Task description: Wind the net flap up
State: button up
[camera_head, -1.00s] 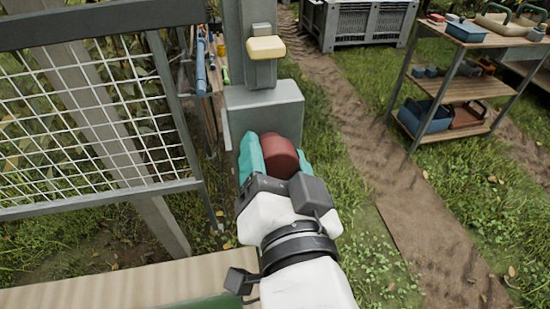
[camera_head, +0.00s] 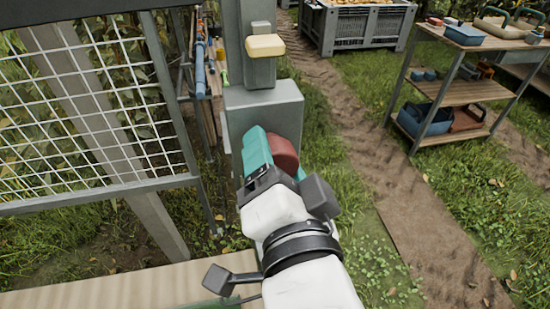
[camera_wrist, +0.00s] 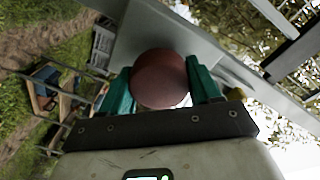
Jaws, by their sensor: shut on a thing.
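The net flap (camera_head: 95,122), a pale wire mesh in a grey frame, hangs upright at the left of the head view. Beside it a grey post carries a grey box (camera_head: 262,108) with a red-brown round knob (camera_head: 287,150) on its front. My gripper (camera_head: 277,152) has teal fingers shut on the knob, one on each side, and is rolled over. The wrist view shows the knob (camera_wrist: 160,78) between both fingers. The part of the knob nearest the box is hidden.
A cream block (camera_head: 265,45) sits on the post above the box. A wooden ledge (camera_head: 130,285) lies at the lower left. A shelf unit (camera_head: 465,92) with trays and a grey crate (camera_head: 357,30) stand further back. Grass and a dirt path are open at the right.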

jog(key=shift+d+r+m+b, duration=0.15)
jog(key=shift+m+b, duration=0.45)
jog(key=shift+m, duration=1.8)
jog(key=shift+f+m+y+b, duration=0.2)
jog(key=shift+m+b, duration=0.2)
jog(key=shift+m, duration=0.7)
jog(key=shift+f+m+y+b, duration=0.2)
jog(key=shift+m+b, duration=0.15)
jog(key=shift+m, duration=0.75)
dwell(0.7)
jog(key=o, duration=1)
jog(key=shift+r, duration=0.1)
jog(key=p+v, duration=1)
jog(key=p, duration=0.1)
jog(key=shift+s+r, duration=0.2)
jog(key=shift+s, duration=0.15)
jog(key=shift+d, duration=0.15)
